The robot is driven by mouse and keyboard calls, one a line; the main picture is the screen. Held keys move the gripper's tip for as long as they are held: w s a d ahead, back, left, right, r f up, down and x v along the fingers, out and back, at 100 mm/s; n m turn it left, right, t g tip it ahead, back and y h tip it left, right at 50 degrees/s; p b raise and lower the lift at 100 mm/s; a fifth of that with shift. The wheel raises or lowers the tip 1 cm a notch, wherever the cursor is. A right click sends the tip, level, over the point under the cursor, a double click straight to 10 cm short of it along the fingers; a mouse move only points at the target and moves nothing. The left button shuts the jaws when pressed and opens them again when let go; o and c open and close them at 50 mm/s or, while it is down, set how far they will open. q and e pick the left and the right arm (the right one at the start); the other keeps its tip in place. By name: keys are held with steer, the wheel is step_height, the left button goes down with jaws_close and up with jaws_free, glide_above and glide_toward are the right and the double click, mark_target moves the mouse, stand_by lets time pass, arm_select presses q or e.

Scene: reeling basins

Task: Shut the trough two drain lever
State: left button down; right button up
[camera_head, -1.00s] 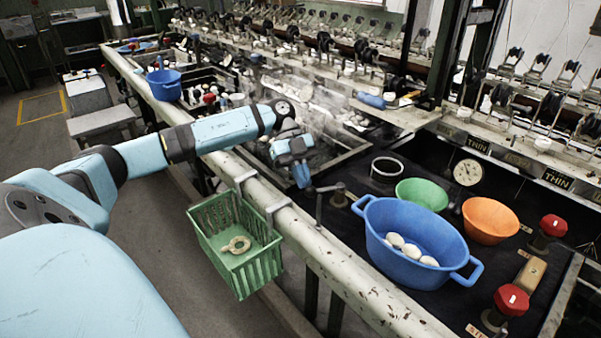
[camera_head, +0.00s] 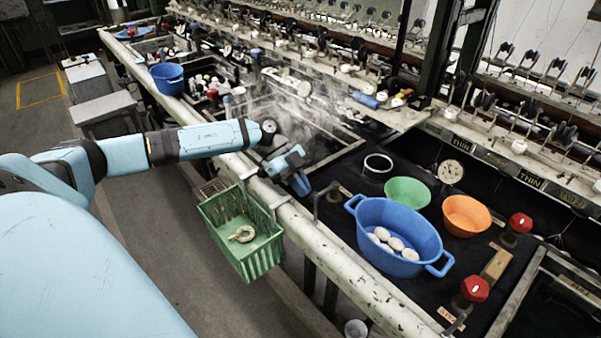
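A grey metal lever (camera_head: 317,203) stands on the near edge of the dark bench, beside the pale rail. I take it for the drain lever, but no label on it is readable and I cannot tell which trough it belongs to. My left gripper (camera_head: 301,184) points down just left of the lever, over the near edge of the steaming trough (camera_head: 345,152). A small gap seems to show between gripper and lever; contact is unclear. The fingers are seen side-on and hide their own opening. My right gripper is not in view.
A green basket (camera_head: 243,235) hangs outside the pale rail (camera_head: 340,268), below my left gripper. A blue basin (camera_head: 398,237) with several pale cocoons stands right of the lever. Green (camera_head: 407,191) and orange (camera_head: 466,215) bowls and red knobs (camera_head: 475,289) lie further right.

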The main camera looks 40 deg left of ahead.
arm_select(q)
steer(key=shift+s+d+f, duration=0.1)
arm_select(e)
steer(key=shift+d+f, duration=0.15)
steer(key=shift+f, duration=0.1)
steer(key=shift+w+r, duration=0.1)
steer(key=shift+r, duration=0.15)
arm_select(q)
steer(key=p+v, duration=0.6)
steer(key=v, duration=0.4)
steer(key=shift+s, duration=0.3)
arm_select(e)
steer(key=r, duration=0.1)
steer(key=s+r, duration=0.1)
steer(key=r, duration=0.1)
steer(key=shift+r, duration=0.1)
